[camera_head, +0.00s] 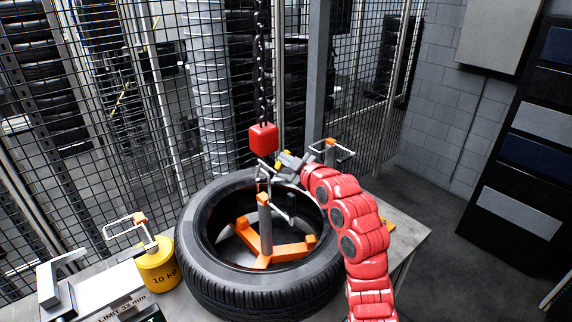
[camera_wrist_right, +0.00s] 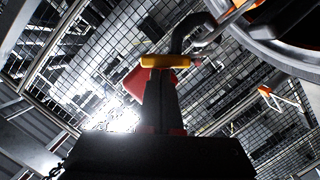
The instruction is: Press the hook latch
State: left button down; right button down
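A red hook block (camera_head: 263,138) hangs on a dark chain above the tyre (camera_head: 205,275). Its grey hook (camera_head: 262,172) is just below, partly hidden. My right gripper (camera_head: 284,164) is beside the hook, just under the block and on its right side. In the right wrist view the dark curved hook (camera_wrist_right: 188,36) is right in front of my dark fingers (camera_wrist_right: 165,98). A yellow bar crosses at the fingertips; I cannot tell whether it is the latch or whether it touches them. No gap shows between the fingers, and their opening is unclear. My left gripper is out of view.
The tyre lies flat on the table around an orange-footed grey post (camera_head: 264,220) with thin hanging links. A yellow 10 kg weight (camera_head: 158,268) stands at left beside a limit box (camera_head: 108,290). Wire mesh fencing (camera_head: 100,110) stands behind. Open floor lies at right.

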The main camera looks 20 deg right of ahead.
jog(key=s+d+r+m+g+y+b, duration=0.1)
jog(key=s+d+r+m+b, duration=0.3)
jog(key=s+b, duration=0.4)
jog(key=d+m+y+b, duration=0.1)
jog(key=m+b, duration=0.1)
jog(key=b, duration=0.2)
jog(key=shift+d+r+g+b, duration=0.2)
jog(key=shift+d+g+b, duration=0.1)
jog(key=shift+d+b, duration=0.05)
dwell(0.6)
jog(key=shift+s, duration=0.1)
dwell(0.3)
